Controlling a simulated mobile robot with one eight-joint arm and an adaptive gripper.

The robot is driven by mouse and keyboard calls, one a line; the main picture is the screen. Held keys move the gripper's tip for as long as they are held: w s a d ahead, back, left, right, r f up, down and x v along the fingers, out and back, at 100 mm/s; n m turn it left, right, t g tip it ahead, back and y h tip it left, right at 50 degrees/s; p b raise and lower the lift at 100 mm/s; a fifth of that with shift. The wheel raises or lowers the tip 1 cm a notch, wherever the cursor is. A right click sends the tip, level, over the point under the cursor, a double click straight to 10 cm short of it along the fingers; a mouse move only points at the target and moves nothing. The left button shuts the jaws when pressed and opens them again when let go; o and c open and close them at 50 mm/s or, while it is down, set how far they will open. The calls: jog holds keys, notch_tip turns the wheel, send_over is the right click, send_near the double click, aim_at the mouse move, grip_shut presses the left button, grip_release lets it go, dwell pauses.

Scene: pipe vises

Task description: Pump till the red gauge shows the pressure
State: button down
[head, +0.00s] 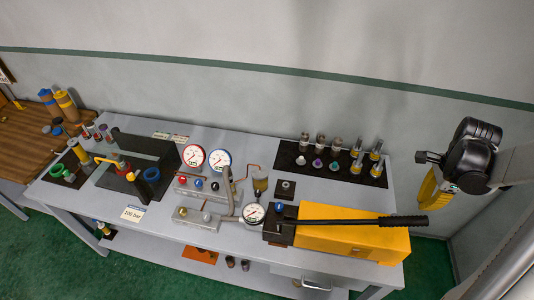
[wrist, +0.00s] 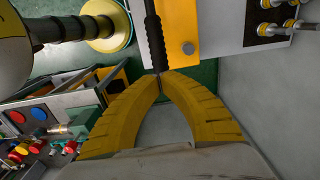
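The red-rimmed gauge (head: 193,156) stands on the bench left of a blue-rimmed gauge (head: 220,159); its needle is too small to read. The yellow hand pump (head: 345,240) lies at the bench's front right, with a white dial (head: 253,213) at its left end. Its black lever (head: 350,221) lies nearly level, and its grip end sticks out past the pump's right end. My gripper (head: 424,207) is close above that grip end. In the wrist view, the yellow fingertips (wrist: 161,74) meet near the tip of the black grip (wrist: 154,35), with nothing visibly held between them.
A card reading about 500 bar (head: 133,213) lies at the bench's front left. A valve block (head: 200,186) with coloured knobs sits below the gauges. A black mat (head: 290,158) with several fittings is at the back right. Space right of the bench is free up to the wall.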

aim_at(412, 219)
jog(key=shift+d+f+b, duration=0.15)
jog(key=shift+f+b, duration=1.7)
jog(key=shift+f, duration=1.5)
jog(key=f+b, duration=0.1)
jog(key=d+f+b, duration=0.1)
jog(key=f+b, duration=0.3)
jog(key=shift+s+d+f, duration=0.15)
jog(key=shift+d+f, duration=0.05)
jog(key=shift+d, duration=0.05)
jog(key=f+b, duration=0.2)
jog(key=d+f+b, duration=0.1)
jog(key=f+b, duration=0.1)
jog(key=shift+s+f+b, duration=0.15)
jog(key=shift+f+b, duration=0.1)
jog(key=shift+b, duration=0.1)
jog(key=shift+f, duration=0.1)
